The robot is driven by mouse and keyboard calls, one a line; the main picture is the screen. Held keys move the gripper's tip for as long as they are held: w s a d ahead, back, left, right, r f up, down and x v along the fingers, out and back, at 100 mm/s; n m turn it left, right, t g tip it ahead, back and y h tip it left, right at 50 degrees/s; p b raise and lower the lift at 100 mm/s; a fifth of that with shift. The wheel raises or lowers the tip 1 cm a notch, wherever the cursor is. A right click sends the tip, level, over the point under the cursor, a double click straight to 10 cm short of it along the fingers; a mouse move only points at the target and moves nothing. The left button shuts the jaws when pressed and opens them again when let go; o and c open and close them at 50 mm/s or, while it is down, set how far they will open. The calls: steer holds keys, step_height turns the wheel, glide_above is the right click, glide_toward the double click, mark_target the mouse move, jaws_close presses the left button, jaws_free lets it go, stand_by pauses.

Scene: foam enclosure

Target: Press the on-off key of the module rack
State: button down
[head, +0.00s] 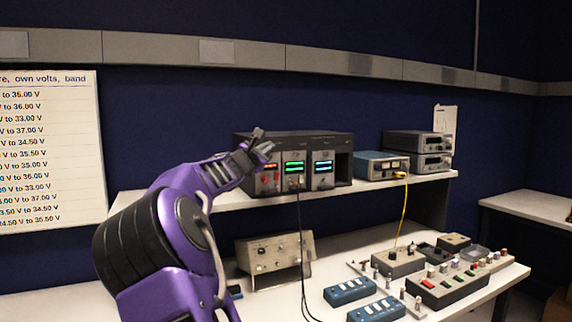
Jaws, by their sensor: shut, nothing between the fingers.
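The module rack (343,160) is a dark box on the raised shelf. Its front holds several light modules with lit displays, one orange-red and two with green or cyan bars, and an empty dark bay at the right. My gripper (268,146) is shut and empty at the upper left of the rack's front. It overlaps the left module in the picture; I cannot tell whether it touches. The left module (268,181) shows red parts below its display. The on-off key is too small to pick out or is hidden behind my gripper.
A blue meter box (370,166) and stacked grey instruments (430,141) stand right of the rack. A black cable (300,230) hangs from the rack, and a yellow cable (403,215) drops to the lower bench. A beige panel (262,255) and blue boxes (350,291) sit below.

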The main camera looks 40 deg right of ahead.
steer(key=shift+s+a, duration=0.1)
steer(key=shift+s, duration=0.2)
steer(key=s+a+b, duration=0.1)
steer(key=s+b, duration=0.5)
steer(key=shift+a, duration=0.2)
stand_by(0.6)
